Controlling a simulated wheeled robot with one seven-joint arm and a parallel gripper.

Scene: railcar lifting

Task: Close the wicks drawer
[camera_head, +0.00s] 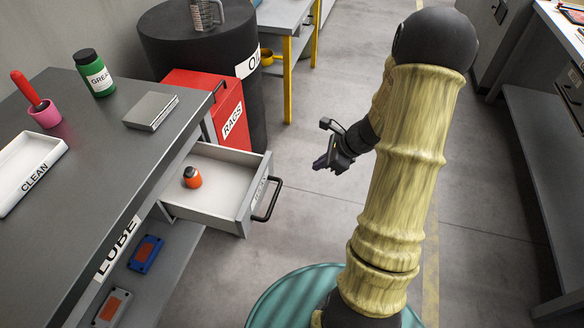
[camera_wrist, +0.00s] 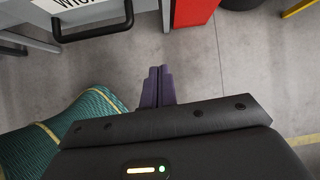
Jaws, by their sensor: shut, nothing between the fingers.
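The wicks drawer (camera_head: 217,178) is pulled out from under the dark grey bench on the left. Its front panel carries a label and a black bar handle (camera_head: 269,199). An orange object with a dark top (camera_head: 192,177) lies inside it. In the wrist view the handle (camera_wrist: 95,32) and part of the label (camera_wrist: 66,4) show at the upper left. My gripper (camera_head: 321,163) is in the air to the right of the drawer, apart from the handle. Its purple fingers (camera_wrist: 159,88) are together and empty in the wrist view.
A red RAGS bin (camera_head: 207,100) stands just behind the drawer, with a dark drum (camera_head: 200,45) behind it. The bench top (camera_head: 90,150) holds several items. A lower shelf (camera_head: 165,262) sits below the drawer. Open floor (camera_head: 300,200) lies right of the drawer.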

